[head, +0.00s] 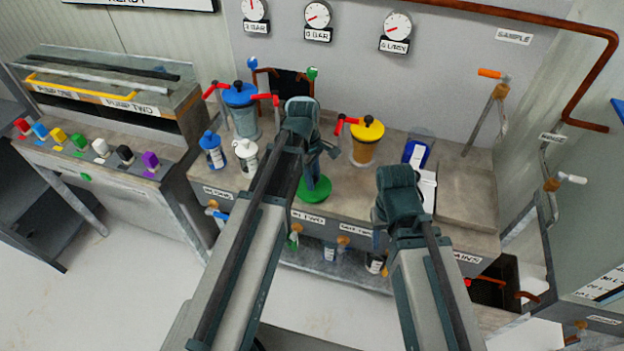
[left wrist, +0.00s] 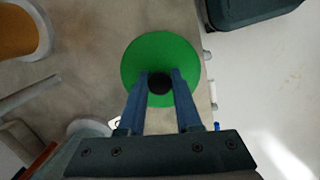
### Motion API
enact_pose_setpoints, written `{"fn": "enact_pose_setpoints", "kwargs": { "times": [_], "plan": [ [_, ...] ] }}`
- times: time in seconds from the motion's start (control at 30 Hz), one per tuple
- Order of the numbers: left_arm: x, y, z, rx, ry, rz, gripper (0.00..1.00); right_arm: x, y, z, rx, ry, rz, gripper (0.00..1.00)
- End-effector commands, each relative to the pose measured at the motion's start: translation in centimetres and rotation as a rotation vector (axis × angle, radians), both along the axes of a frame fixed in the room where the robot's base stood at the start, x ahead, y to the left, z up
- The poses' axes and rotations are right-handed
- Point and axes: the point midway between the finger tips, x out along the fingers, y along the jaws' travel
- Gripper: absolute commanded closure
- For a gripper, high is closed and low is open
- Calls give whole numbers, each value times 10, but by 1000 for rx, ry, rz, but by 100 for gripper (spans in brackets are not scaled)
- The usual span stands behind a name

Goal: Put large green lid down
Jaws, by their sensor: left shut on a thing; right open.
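The large green lid (head: 314,190) is a round green disc with a black knob (left wrist: 159,83) on top. My left gripper (head: 316,172) is shut on this knob; its two blue fingers flank it in the left wrist view (left wrist: 160,88). The lid shows level at the front part of the workbench (head: 342,203), near its edge. I cannot tell whether it touches the bench top. My right gripper (head: 380,232) is open, low at the bench front to the right, its fingers mostly hidden by its own wrist.
A canister with a yellow lid (head: 367,129) stands right of my left gripper, and one with a blue lid (head: 240,95) stands left. Two small bottles, blue (head: 211,150) and white (head: 246,155), stand at the bench's left.

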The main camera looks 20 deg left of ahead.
Motion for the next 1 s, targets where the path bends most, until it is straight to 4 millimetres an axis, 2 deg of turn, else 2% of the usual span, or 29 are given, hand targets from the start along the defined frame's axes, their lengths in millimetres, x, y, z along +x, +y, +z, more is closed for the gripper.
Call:
{"fn": "enact_pose_setpoints", "kwargs": {
  "times": [0.1,0.13,0.27,0.3,0.67,0.87,1.0],
  "plan": [
    [0,0,-5,0,0,0,100,0,0,-5,0,0,0,50],
    [0,0,-3,0,0,0,63,0,0,-3,0,0,0,50],
    [0,0,-3,0,0,0,40,0,0,-3,0,0,0,50],
    [0,0,-3,0,0,0,37,0,0,-3,0,0,0,50],
    [0,0,-1,0,0,0,37,0,0,-1,0,0,0,50],
    [0,1,12,0,0,0,37,0,0,12,0,0,0,50],
    [1,3,29,0,0,0,37,0,0,29,0,0,0,50]
  ]
}}
